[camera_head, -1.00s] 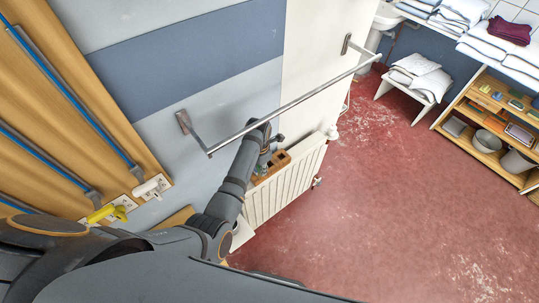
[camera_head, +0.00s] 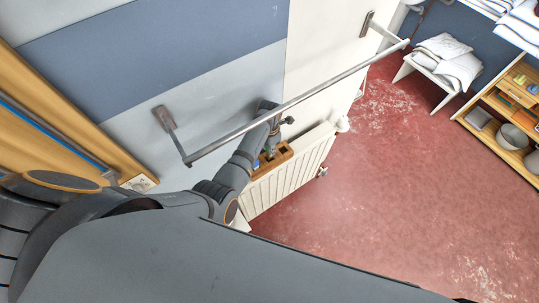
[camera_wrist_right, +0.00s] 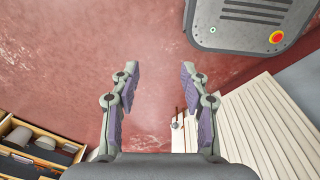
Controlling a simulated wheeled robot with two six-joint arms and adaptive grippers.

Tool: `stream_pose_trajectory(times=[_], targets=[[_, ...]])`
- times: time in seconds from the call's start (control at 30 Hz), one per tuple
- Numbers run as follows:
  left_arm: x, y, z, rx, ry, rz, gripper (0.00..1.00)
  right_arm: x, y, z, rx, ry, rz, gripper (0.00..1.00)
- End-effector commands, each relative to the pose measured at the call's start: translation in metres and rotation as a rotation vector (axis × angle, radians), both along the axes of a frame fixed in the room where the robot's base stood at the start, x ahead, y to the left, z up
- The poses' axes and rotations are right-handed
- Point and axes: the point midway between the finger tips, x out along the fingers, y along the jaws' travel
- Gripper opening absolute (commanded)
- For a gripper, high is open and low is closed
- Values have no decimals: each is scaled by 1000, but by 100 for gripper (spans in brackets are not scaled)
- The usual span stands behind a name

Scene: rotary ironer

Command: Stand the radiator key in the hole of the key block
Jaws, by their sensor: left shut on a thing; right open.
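The key block (camera_head: 284,153) is a brown wooden block with dark openings, on top of the white radiator (camera_head: 290,178) by the wall. My left arm reaches in behind the rail from the left. My left gripper (camera_head: 268,152) is shut at the block's left part; the radiator key in it is too small and covered to make out. I cannot tell whether the key touches the block or is in a hole. My right gripper (camera_wrist_right: 160,68) is open and empty over the red floor in the right wrist view, with the radiator (camera_wrist_right: 262,122) to its right.
A metal rail (camera_head: 300,98) on wall brackets crosses in front of my left arm. A white stool with folded linen (camera_head: 450,62) and a wooden shelf (camera_head: 500,115) stand at the right. The red floor (camera_head: 400,200) between is clear.

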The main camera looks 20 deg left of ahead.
Motion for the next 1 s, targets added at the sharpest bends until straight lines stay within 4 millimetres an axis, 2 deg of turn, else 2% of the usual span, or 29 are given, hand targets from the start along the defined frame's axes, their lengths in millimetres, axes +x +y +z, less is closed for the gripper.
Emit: stream_pose_trajectory(times=[0.03, 0.1, 0.2, 0.33, 0.5, 0.7, 0.73, 0.8, 0.87, 1.0], targets=[[0, 0, 0, 0, 0, 0, 0, 14, -1, 1, -1, -21, 1, 45], [0, 0, -7, 0, 0, 0, 0, 28, -2, -5, -2, -45, 3, 45], [0, 0, -25, 0, 1, 0, 0, 36, -4, -23, -5, -56, 3, 45], [0, 0, -40, 0, 0, 0, 0, 25, -6, -41, -7, -39, 4, 45], [0, 0, -35, -1, -1, 0, 0, 4, -8, -37, -9, -6, 4, 45], [0, 0, -40, -1, 1, 0, 0, 7, -9, -39, -11, -11, 5, 45], [0, 0, -39, 0, 0, 0, 23, 8, -9, -38, -11, -13, 4, 45], [0, 0, -38, 0, 0, 0, 32, 11, -9, -38, -12, -17, 4, 45], [0, 0, -38, 0, 0, 0, 41, 12, -9, -38, -12, -20, 4, 45], [0, 0, -38, 0, 0, 0, 42, 14, -9, -38, -11, -22, 5, 45]])
